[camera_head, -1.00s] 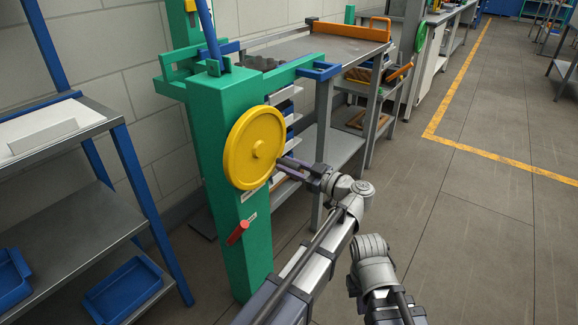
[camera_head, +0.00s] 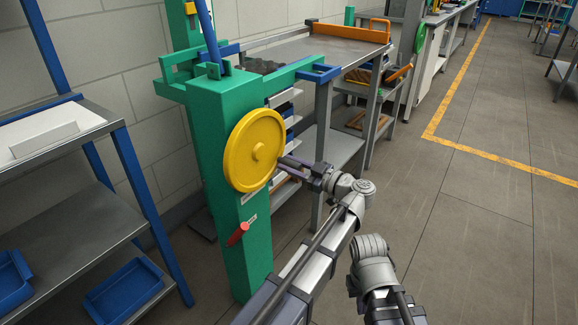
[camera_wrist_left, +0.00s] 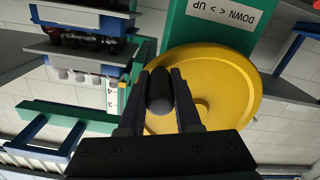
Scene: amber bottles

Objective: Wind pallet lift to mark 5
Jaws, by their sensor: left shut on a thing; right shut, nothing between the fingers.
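The yellow handwheel (camera_head: 243,135) sits on the side of the green lift column (camera_head: 242,255). It also shows large in the left wrist view (camera_wrist_left: 232,100). My left gripper (camera_head: 284,164) is at the wheel's right edge. In the left wrist view its fingers are shut on a dark rounded handle (camera_wrist_left: 160,92) in front of the wheel. An upside-down label (camera_wrist_left: 227,11) on the column reads DOWN and UP. A white scale strip (camera_wrist_left: 114,98) with small numbers is beside the left finger; the pointer reading cannot be told. My right arm shows at lower centre; its fingers are not seen.
A red lever (camera_head: 238,233) sticks out low on the column. A grey shelf rack (camera_head: 70,225) with blue bins (camera_head: 124,290) stands at left. A steel table (camera_head: 325,47) with an orange rail is behind the column.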

